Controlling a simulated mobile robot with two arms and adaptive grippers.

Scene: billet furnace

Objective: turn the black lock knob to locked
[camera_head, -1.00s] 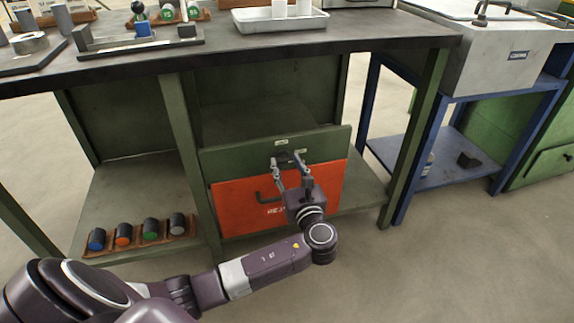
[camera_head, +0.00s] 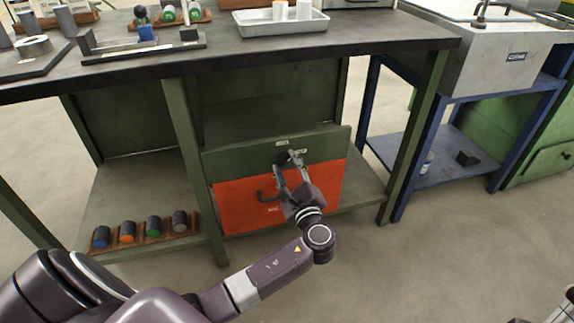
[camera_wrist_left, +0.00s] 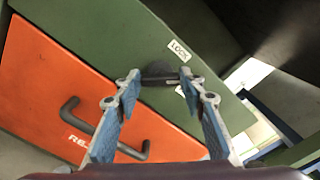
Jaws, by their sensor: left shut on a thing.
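The black lock knob (camera_head: 283,158) is on the green panel (camera_head: 225,158) above the orange drawer (camera_head: 236,206) under the bench. In the left wrist view the knob (camera_wrist_left: 160,75) lies between my fingertips, which partly hide it. My left gripper (camera_head: 290,161) is shut on the knob, reaching up from below; it also shows in the left wrist view (camera_wrist_left: 160,82). A white label (camera_wrist_left: 179,49) reading LOCK is above the knob. A second label, partly hidden by a finger, is beside it.
The bench top (camera_head: 230,50) overhangs the panel. Open floor lies in front.

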